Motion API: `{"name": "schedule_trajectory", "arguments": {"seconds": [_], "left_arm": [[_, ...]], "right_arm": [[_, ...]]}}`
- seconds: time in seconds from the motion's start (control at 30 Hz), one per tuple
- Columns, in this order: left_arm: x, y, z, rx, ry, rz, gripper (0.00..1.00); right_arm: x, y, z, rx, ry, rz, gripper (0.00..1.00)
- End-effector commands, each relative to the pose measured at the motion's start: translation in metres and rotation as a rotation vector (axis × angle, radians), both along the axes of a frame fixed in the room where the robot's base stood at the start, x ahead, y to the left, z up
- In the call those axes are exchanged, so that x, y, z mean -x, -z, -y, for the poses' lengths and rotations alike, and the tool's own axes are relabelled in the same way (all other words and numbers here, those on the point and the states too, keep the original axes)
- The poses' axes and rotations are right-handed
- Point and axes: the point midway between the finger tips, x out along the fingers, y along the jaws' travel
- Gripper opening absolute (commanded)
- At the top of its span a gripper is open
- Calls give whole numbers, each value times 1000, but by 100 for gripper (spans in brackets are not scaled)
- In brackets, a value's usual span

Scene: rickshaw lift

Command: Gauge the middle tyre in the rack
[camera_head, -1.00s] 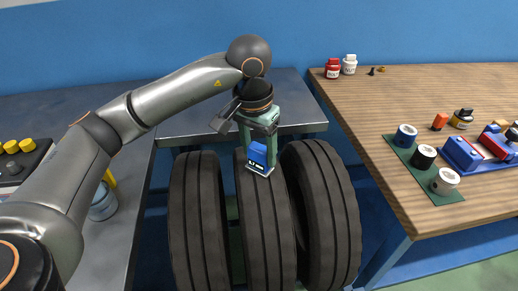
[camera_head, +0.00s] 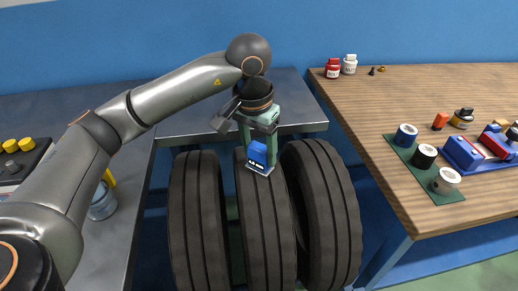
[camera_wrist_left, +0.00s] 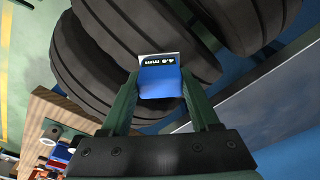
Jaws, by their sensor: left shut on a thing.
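Three black tyres stand upright side by side. The middle tyre (camera_head: 266,235) is between the left tyre (camera_head: 197,220) and the right tyre (camera_head: 330,215). My left gripper (camera_head: 258,150) is above the middle tyre, shut on a blue gauge (camera_head: 257,155). The gauge's lower edge appears to meet the tread near its top; the exact contact is hidden. In the left wrist view the gauge (camera_wrist_left: 160,84) sits between both green fingers, against the middle tyre (camera_wrist_left: 150,30). Its lit display shows a reading in mm; the digits are too small to trust. My right gripper is out of view.
A wooden table (camera_head: 430,90) at right holds bottles, several rolls on a green mat (camera_head: 425,182) and a blue-red device (camera_head: 475,153). A grey bench (camera_head: 240,115) stands behind the tyres. At left are a yellow-knobbed box (camera_head: 25,155) and a metal cup (camera_head: 103,203).

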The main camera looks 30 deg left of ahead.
Motion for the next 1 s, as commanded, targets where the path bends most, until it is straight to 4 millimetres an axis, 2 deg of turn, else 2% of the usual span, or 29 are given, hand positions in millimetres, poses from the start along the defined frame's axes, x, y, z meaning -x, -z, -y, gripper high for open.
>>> {"name": "schedule_trajectory", "arguments": {"seconds": [0.57, 1.0], "left_arm": [[1, 2, 0, -2, 1, -9, 18], [1, -34, 0, -1, 1, -4, 18]], "right_arm": [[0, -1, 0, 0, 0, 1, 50], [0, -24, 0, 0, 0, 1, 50]]}}
